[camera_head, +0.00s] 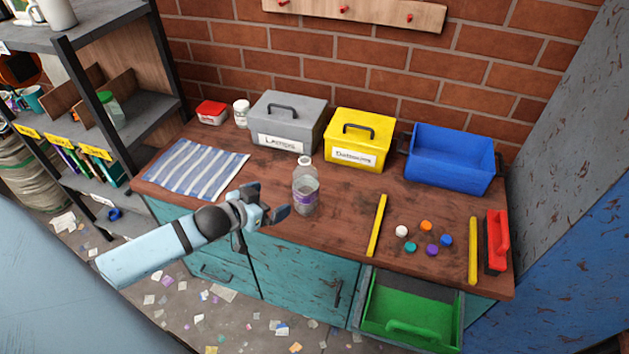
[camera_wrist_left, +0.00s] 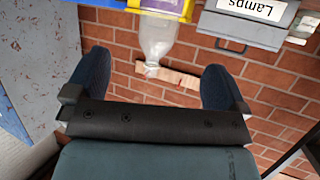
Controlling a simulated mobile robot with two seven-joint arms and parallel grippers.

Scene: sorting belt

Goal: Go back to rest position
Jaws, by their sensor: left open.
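My left gripper (camera_head: 268,204) reaches in from the left over the front edge of the workbench (camera_head: 335,225). It is open and empty. Its two dark fingers also show spread apart in the left wrist view (camera_wrist_left: 158,85), where the picture is upside down. A clear plastic bottle (camera_head: 305,197) with a purple label stands upright on the bench, just right of the fingertips. In the left wrist view the bottle (camera_wrist_left: 158,38) appears ahead, in line with the gap between the fingers, apart from them. My right gripper is not in view.
At the back stand a grey Lamps box (camera_head: 290,107), a yellow box (camera_head: 357,126) and a blue bin (camera_head: 452,143). Several coloured discs (camera_head: 426,226) lie between yellow bars (camera_head: 377,225). A striped cloth (camera_head: 194,169) lies left. A green drawer (camera_head: 412,299) is open in front.

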